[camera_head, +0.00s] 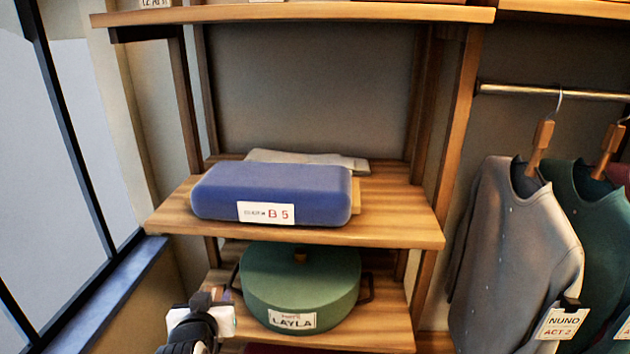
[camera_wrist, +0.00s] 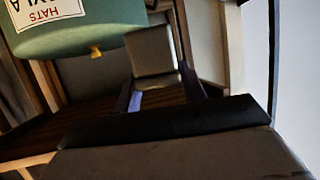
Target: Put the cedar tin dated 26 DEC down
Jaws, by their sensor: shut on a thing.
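My gripper (camera_head: 220,298) is at the lower left of the head view, by the front left of the lower shelf and left of the green hat box. In the wrist view my gripper (camera_wrist: 157,84) has its two purple fingers on either side of a plain grey-brown block (camera_wrist: 152,50), shut on it. This block looks like the cedar tin, but no date or label on it shows. In the head view it is mostly hidden by my gripper. I cannot tell whether it touches the shelf.
A round green hat box (camera_head: 300,280) labelled LAYLA fills much of the lower shelf (camera_head: 385,325); it also shows upside down in the wrist view (camera_wrist: 85,40). A blue case (camera_head: 270,190) lies on the shelf above (camera_head: 400,215). Clothes (camera_head: 515,250) hang at right.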

